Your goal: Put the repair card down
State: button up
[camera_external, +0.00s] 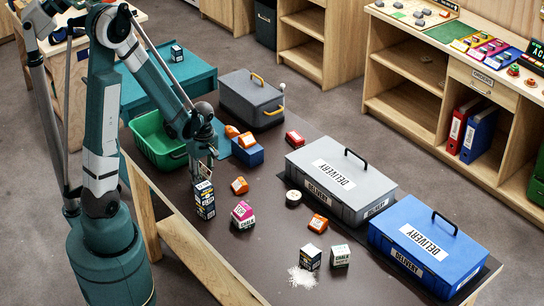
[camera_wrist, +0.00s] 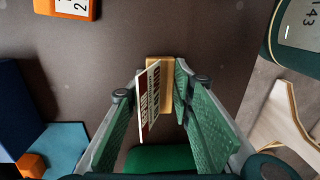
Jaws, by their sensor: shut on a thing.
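The repair card (camera_wrist: 150,100) is a thin white card with dark red print, seen edge-on at a slant in the wrist view. My gripper (camera_wrist: 163,112) is shut on it, with its green pads on either side. In the external view, the gripper (camera_external: 204,160) points down over the table's left part, and the card (camera_external: 204,172) shows small below it. A dark blue printed box (camera_external: 204,200) is directly under the card. A tan block-like surface (camera_wrist: 160,68) shows just beyond the fingertips; I cannot tell whether card and box touch.
A green bin (camera_external: 158,143) is left of the gripper, and a blue box (camera_external: 247,152) with orange blocks is to its right. A pink-white chalk box (camera_external: 243,214) and an orange block (camera_external: 239,186) stand nearby. Grey (camera_external: 340,178) and blue (camera_external: 428,245) delivery cases fill the right. The table's left edge is close.

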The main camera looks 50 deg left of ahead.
aim_at(206, 176)
jog(key=shift+s+f, duration=0.1)
jog(key=shift+f, duration=0.15)
jog(key=o, duration=0.8)
jog(key=shift+r, duration=0.2)
jog(key=shift+r+p, duration=0.4)
jog(key=shift+p, duration=0.05)
jog(key=shift+w+r+p, duration=0.2)
jog(key=shift+r+p, duration=0.2)
jog(key=shift+r, duration=1.55)
jog(key=shift+w+r+p, duration=0.15)
jog(key=shift+r+p, duration=0.3)
jog(key=shift+r, duration=1.45)
jog(key=shift+w+r+p, duration=0.2)
jog(key=shift+r+p, duration=0.2)
jog(key=shift+r, duration=1.55)
